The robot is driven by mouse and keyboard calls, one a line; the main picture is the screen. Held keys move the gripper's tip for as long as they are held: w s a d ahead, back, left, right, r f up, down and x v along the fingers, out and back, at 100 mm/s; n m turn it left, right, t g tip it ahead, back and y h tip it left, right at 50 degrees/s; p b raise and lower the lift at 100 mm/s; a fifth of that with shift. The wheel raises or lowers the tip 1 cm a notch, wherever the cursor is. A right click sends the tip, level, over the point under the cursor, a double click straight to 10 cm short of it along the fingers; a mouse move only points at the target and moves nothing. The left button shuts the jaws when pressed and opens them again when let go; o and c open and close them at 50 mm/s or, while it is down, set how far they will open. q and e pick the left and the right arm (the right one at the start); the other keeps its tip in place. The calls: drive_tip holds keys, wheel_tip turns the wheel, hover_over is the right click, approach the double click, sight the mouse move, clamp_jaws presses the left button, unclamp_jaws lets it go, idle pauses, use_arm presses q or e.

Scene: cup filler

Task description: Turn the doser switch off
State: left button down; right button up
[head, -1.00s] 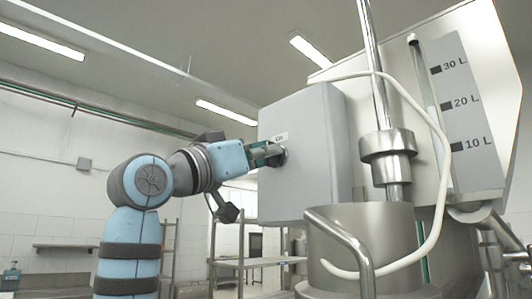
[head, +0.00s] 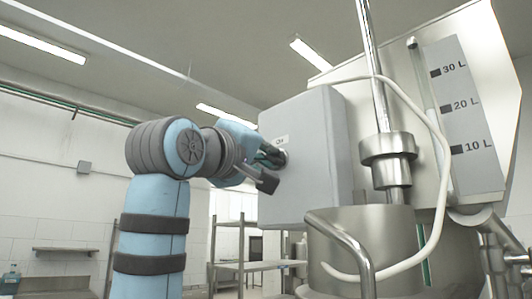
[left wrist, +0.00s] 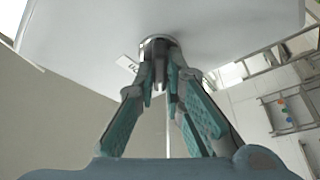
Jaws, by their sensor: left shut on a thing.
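The doser switch (head: 284,157) is a small metal knob on the side face of the grey control box (head: 305,165). My left gripper (head: 271,155) is at the knob, its fingers tilted down to the right in the head view. In the left wrist view, the gripper's teal-padded fingers (left wrist: 160,75) are shut on the switch (left wrist: 158,42), which is partly hidden between their tips. A small white label (left wrist: 127,64) is beside the knob; it also shows above the knob in the head view (head: 281,141), its text too small to read surely. My right gripper is not in view.
A steel hopper with a litre scale (head: 458,105) stands right of the box. A steel cylinder (head: 375,240), a vertical rod, a bent handle (head: 345,245) and a white hose (head: 440,150) are in front. Metal shelving (head: 240,265) stands behind.

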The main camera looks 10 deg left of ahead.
use_arm(q)
drive_tip(key=n+y+p, duration=0.1)
drive_tip(key=n, duration=0.1)
drive_tip(key=n+g+p, duration=0.1)
drive_tip(key=n, duration=0.2)
drive_tip(key=shift+w+d+y, duration=0.1)
drive_tip(key=shift+y, duration=0.3)
drive_tip(key=shift+n+g+y+p, duration=0.3)
drive_tip(key=shift+n+g+p, duration=0.45)
drive_tip(key=shift+n, duration=0.95)
drive_tip(key=shift+f, duration=0.1)
drive_tip(key=c, duration=1.7)
unclamp_jaws()
drive_tip(key=s, duration=0.2)
drive_tip(key=s+a, duration=0.1)
drive_tip(key=s, duration=0.4)
drive_tip(key=shift+s+a, duration=0.2)
drive_tip(key=shift+s, duration=0.15)
drive_tip(key=shift+w, duration=0.2)
